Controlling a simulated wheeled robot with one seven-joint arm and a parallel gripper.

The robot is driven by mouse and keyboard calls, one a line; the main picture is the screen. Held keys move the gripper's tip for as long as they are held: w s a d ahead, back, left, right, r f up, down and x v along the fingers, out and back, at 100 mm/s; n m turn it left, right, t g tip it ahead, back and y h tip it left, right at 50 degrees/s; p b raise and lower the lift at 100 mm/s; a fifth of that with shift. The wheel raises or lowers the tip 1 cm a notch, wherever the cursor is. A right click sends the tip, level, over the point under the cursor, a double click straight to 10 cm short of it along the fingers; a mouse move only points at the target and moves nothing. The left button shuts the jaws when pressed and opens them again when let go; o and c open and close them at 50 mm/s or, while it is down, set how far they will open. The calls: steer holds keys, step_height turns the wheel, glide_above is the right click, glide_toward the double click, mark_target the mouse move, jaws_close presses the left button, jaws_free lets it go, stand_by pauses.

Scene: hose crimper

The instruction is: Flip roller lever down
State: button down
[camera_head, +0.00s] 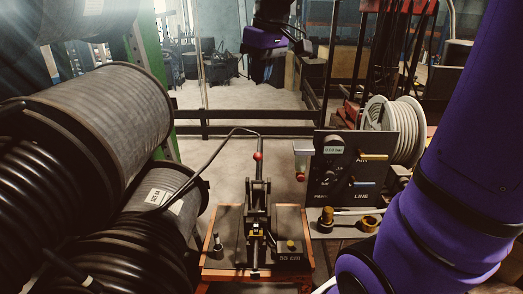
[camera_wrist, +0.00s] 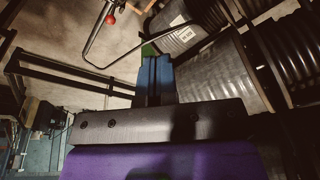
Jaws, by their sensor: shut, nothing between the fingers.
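The crimper (camera_head: 257,225) stands in the middle of the head view on an orange-edged bench. A lever with a red ball knob (camera_head: 258,156) points up from it; I take this as the roller lever. The red knob also shows at the top left of the wrist view (camera_wrist: 111,19). My gripper is far above and beyond the crimper in the head view, where its fingertips are hard to make out. In the wrist view my gripper (camera_wrist: 154,75) has its blue fingers together and empty, apart from the lever. The lever's lower end is hard to make out.
Large hose reels (camera_head: 100,115) fill the left side. A thin black hose (camera_head: 215,148) arches from a reel to the crimper. A gauge panel (camera_head: 348,168) and white hose reel (camera_head: 405,125) stand at the right.

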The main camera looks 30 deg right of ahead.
steer(key=w+d+f+n+g+y, duration=0.15)
steer(key=w+d+f, duration=0.3)
steer(key=w, duration=0.45)
steer(key=w+d+f+n+g+y, duration=0.15)
steer(key=w+d+f, duration=0.35)
steer(key=w, duration=0.5)
steer(key=w+d+f+n+y, duration=0.1)
steer(key=w+d+f, duration=0.3)
steer(key=d+f, duration=0.4)
steer(key=w+d+f+n+y, duration=0.2)
steer(key=w+d+f, duration=0.3)
steer(key=f, duration=0.6)
steer(key=d+n, duration=0.1)
steer(key=d, duration=0.1)
steer(key=shift+d+f+y, duration=0.3)
steer(key=shift+d+f, duration=0.05)
steer(key=shift+f, duration=0.05)
steer(key=shift+w, duration=0.1)
steer(key=s+a+f, duration=0.3)
steer(key=a+f, duration=0.4)
steer(key=a, duration=0.2)
steer(key=shift+s+f, duration=0.2)
steer(key=shift+s, duration=0.15)
